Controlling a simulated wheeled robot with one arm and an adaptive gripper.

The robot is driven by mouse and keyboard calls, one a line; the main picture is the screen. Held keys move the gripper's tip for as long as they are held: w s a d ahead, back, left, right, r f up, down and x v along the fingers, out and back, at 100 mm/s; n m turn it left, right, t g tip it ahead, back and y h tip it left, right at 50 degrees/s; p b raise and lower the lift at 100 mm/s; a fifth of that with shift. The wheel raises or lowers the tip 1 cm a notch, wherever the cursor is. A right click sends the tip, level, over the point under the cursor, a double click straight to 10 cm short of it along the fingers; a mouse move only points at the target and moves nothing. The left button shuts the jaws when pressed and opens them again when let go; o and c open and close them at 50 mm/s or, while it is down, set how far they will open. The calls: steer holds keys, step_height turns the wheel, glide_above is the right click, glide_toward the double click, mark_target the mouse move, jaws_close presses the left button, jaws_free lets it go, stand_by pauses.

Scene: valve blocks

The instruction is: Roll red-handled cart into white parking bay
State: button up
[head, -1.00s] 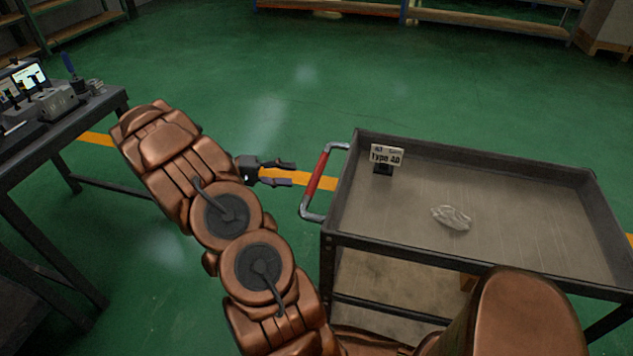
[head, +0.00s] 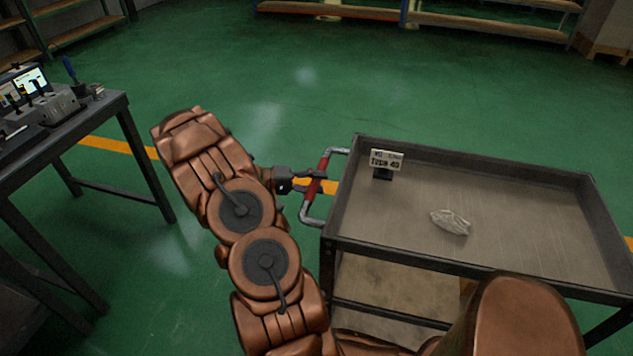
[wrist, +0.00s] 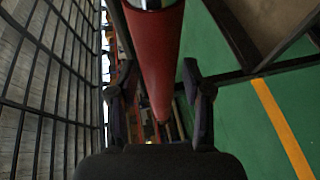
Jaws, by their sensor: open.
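The cart (head: 480,200) is a dark metal trolley with a grey tray top at the right of the head view. Its red handle (head: 318,180) sits on a silver bracket at the cart's left end. My gripper (head: 314,181) is at the handle, with its fingers open. In the wrist view the red handle (wrist: 158,55) runs between the two spread fingers of my gripper (wrist: 160,105), with a gap on at least the right side. No white parking bay is visible in these frames.
A Type A0 sign (head: 386,161) and a clear crumpled piece (head: 450,222) lie on the cart's tray. A dark workbench (head: 90,120) stands at the left. Shelves (head: 480,25) line the back.

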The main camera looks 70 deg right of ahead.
jaws_close()
stand_by(0.5)
